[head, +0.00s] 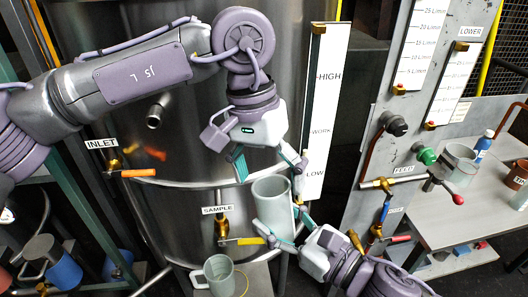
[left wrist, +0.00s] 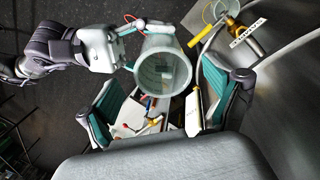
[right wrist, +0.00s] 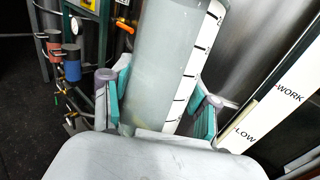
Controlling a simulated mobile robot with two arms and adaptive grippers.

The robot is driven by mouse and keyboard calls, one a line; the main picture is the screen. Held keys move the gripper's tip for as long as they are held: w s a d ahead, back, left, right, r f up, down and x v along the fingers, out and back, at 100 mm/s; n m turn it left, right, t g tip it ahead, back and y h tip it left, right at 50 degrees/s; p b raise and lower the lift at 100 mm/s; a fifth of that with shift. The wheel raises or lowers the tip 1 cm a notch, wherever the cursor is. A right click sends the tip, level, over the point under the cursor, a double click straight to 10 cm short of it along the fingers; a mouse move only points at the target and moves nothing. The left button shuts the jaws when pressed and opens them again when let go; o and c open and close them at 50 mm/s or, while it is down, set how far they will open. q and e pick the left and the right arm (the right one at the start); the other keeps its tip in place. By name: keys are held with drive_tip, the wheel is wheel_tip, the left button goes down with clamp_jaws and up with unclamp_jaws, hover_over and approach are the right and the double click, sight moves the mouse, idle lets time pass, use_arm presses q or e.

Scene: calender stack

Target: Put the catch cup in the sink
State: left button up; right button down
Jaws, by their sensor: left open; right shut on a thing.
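A tall grey-green open cup (head: 272,203) is held upright or slightly tilted in front of the steel tank. My right gripper (head: 292,229) is shut on its side, low down. The cup fills the space between the right fingers in the right wrist view (right wrist: 160,65). My left gripper (head: 268,162) is open just above the cup's rim. The left wrist view shows the cup's mouth (left wrist: 163,65) beyond the open left fingers. A smaller grey cup (head: 219,276) stands below the sample valve. The frames do not tell which cup is the catch cup. No sink is clearly visible.
The sample valve (head: 223,238) with its yellow handle sticks out of the tank left of the held cup. A white level board (head: 322,100) stands close on the right. A grey table (head: 465,225) with a bottle and another cup (head: 458,163) is at the right.

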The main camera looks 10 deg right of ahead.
sight(275, 206)
use_arm(q)
drive_tip(key=f, duration=0.4)
drive_tip(key=d+f, duration=0.1)
drive_tip(key=f, duration=0.1)
drive_tip(key=shift+s+f, duration=0.15)
drive_tip(key=shift+s, duration=0.15)
drive_tip(key=c, duration=1.2)
use_arm(e)
drive_tip(key=shift+c, duration=1.1)
unclamp_jaws()
drive_tip(key=shift+f, duration=0.1)
